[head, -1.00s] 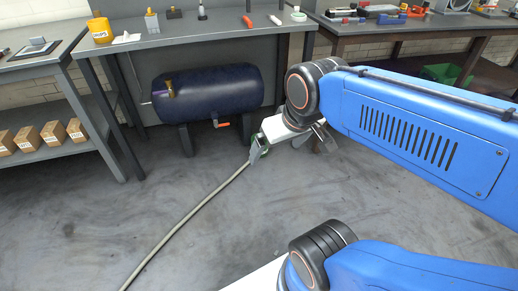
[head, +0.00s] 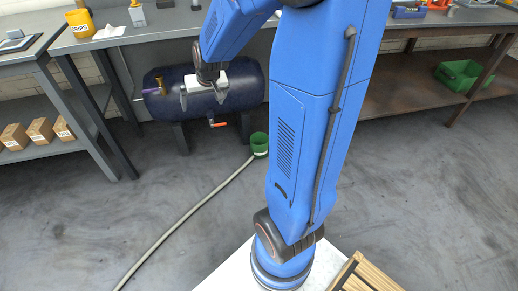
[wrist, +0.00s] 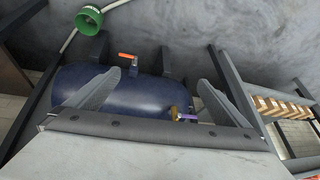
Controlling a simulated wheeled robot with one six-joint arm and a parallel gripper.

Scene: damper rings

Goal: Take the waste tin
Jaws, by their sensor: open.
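A green round tin (head: 259,145) with a pale band stands on the floor at the end of a hose, right of the tank's legs. It also shows in the wrist view (wrist: 89,21), at the top left. A yellow tin (head: 80,22) with a printed label stands on the bench at the upper left. I cannot tell from a label which is the waste tin. My gripper (head: 203,98) is open and empty in front of the dark blue tank (head: 244,84), apart from both tins. Its spread fingers (wrist: 155,94) show in the wrist view against the tank.
An orange-handled valve (head: 217,124) hangs under the tank, and a brass and purple fitting (head: 160,83) is at its left end. The hose (head: 190,212) crosses the floor. Small boxes (head: 40,131) sit on the left shelf. A green crate (head: 466,76) is at the right.

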